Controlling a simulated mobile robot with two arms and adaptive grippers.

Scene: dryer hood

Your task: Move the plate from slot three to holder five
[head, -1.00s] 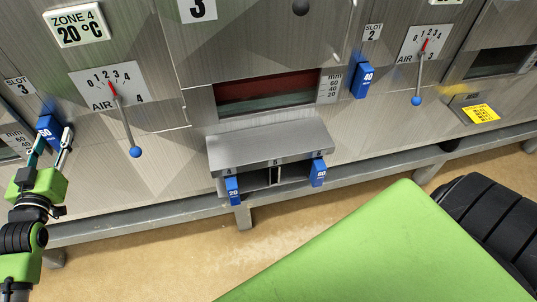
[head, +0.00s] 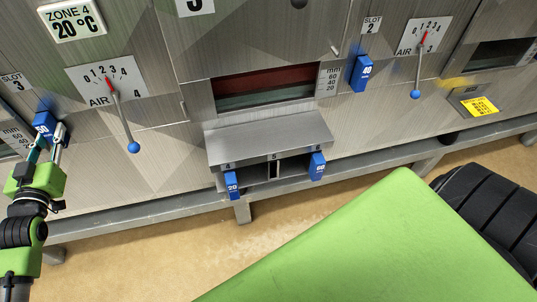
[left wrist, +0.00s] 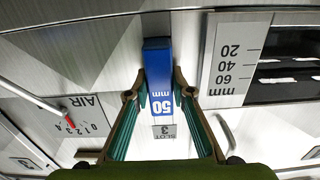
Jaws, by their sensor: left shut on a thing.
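The blue plate marked 50 mm (head: 44,122) stands at slot three, at the left edge of the head view. It also shows in the left wrist view (left wrist: 158,70), upside down above the slot 3 label (left wrist: 164,131). My left gripper (head: 48,137) is shut on this plate, one finger on each side. The grey holder (head: 265,141) sits low in the middle of the head view. Its middle place, marked 5 (head: 275,157), shows no blue plate. My right gripper is not in view.
A blue 20 plate (head: 232,185) and a blue 60 plate (head: 317,167) stand at the holder's two ends. A blue 40 plate (head: 361,73) is at slot 2. A lever with a blue knob (head: 134,147) hangs between slot three and the holder. A grey rail (head: 150,213) runs below.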

